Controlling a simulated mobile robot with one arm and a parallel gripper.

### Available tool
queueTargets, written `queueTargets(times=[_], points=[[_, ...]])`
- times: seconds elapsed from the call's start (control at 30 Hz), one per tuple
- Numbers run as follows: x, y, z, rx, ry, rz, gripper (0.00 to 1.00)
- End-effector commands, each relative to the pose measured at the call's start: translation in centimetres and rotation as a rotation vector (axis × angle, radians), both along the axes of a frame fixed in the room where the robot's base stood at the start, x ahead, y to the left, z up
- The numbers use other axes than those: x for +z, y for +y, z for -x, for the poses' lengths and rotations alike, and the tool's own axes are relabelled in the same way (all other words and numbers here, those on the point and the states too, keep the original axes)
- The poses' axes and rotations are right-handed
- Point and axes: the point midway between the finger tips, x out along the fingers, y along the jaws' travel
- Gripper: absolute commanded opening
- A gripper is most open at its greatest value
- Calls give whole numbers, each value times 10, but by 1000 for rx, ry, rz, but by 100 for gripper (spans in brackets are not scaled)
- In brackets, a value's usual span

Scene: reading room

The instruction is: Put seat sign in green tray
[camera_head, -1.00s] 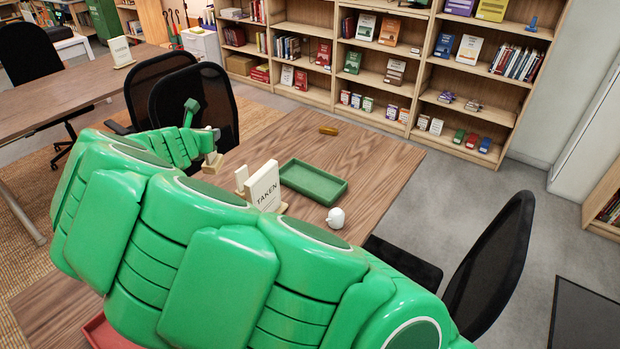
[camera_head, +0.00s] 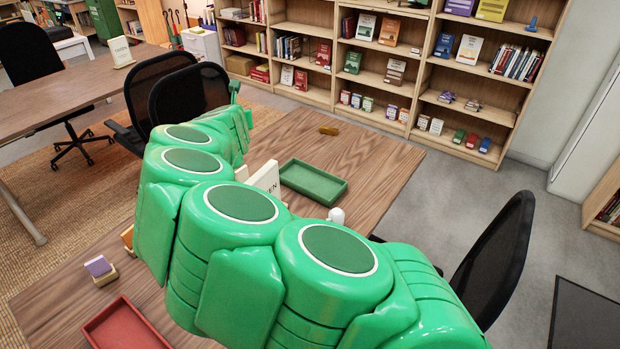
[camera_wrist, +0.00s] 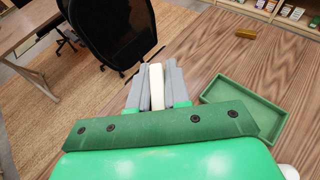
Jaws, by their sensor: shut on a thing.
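The cream seat sign (camera_head: 264,177) stands left of the green tray in the head view, its "TAKEN" lettering partly covered by my arm. The green tray (camera_head: 313,181) lies empty on the wooden table, and it shows in the wrist view (camera_wrist: 245,110) right of my gripper. In the wrist view my gripper (camera_wrist: 157,88) has its grey fingers shut on a thin cream slab, seen edge-on, which matches the sign in colour. The fingers are hidden behind my arm in the head view. Whether the slab touches the table I cannot tell.
A small white object (camera_head: 336,216) is near the tray's front corner. A brown block (camera_head: 328,131) lies behind it. A red tray (camera_head: 118,325) and a purple-topped block (camera_head: 98,267) are at the near left. Chairs stand beside the table. Tabletop right of the tray is clear.

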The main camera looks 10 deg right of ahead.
Motion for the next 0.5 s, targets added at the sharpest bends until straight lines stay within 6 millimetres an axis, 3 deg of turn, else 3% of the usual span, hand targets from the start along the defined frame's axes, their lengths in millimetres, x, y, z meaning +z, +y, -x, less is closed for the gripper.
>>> queueTargets(times=[0.5], points=[[1, -36, -13, 135, 0, 2, 0]])
